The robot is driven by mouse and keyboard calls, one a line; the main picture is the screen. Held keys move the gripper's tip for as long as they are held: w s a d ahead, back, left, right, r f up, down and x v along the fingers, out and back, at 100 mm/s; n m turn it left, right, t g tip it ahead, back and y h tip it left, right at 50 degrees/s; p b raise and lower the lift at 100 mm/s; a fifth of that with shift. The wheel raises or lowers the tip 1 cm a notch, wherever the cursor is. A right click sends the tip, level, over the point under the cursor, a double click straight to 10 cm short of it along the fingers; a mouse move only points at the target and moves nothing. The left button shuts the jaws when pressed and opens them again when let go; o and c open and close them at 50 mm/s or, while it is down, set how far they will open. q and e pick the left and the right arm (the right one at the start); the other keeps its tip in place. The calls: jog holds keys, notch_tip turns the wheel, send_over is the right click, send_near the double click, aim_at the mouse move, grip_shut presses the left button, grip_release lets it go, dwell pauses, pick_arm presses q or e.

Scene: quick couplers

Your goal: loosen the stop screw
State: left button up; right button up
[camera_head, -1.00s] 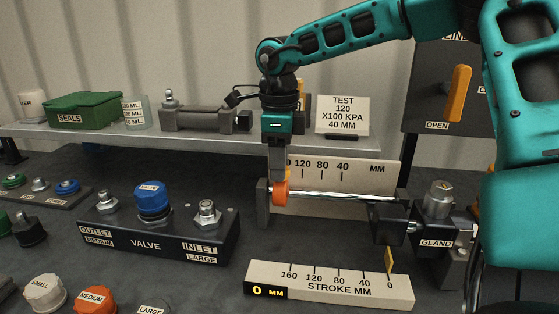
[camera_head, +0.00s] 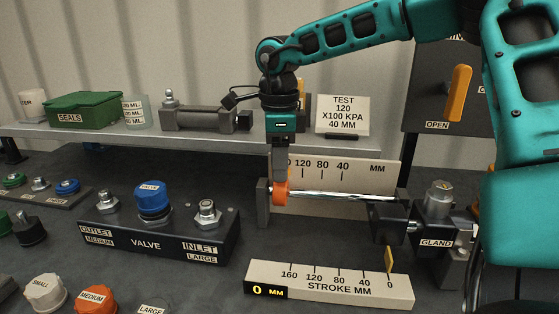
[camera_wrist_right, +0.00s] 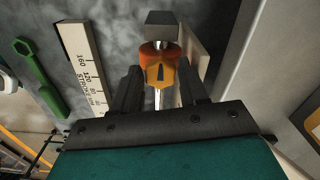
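The stop is an orange collar (camera_head: 280,194) at the left end of a shiny horizontal rod (camera_head: 340,196). In the right wrist view the orange-yellow screw head (camera_wrist_right: 160,74) with a dark arrow mark shows in front of the orange collar (camera_wrist_right: 158,52). My right gripper (camera_head: 279,172) points down right above the collar in the head view and hides the screw head there. In the wrist view the two dark fingers of my right gripper (camera_wrist_right: 160,82) stand apart on either side of the screw head, with a gap visible on each side. My left gripper is not in view.
A stroke scale reading 0 mm (camera_head: 330,286) lies in front of the rod. A valve block (camera_head: 160,237) stands to the left, and a gland block (camera_head: 437,222) holds the rod's right end. A shelf edge (camera_head: 60,133) runs behind. A green wrench (camera_wrist_right: 38,72) shows in the wrist view.

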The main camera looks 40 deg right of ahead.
jog(key=o, duration=0.3)
jog(key=shift+o, duration=0.2)
jog(key=shift+r, duration=0.15)
jog(key=shift+r+p, duration=0.25)
jog(key=shift+p, duration=0.05)
notch_tip(320, 180, up, 6)
jog(key=p, duration=0.4)
jog(key=shift+f, duration=0.1)
jog(key=shift+s+a+r+p, duration=0.1)
jog(key=shift+r+p, duration=0.55)
jog(key=shift+r, duration=0.1)
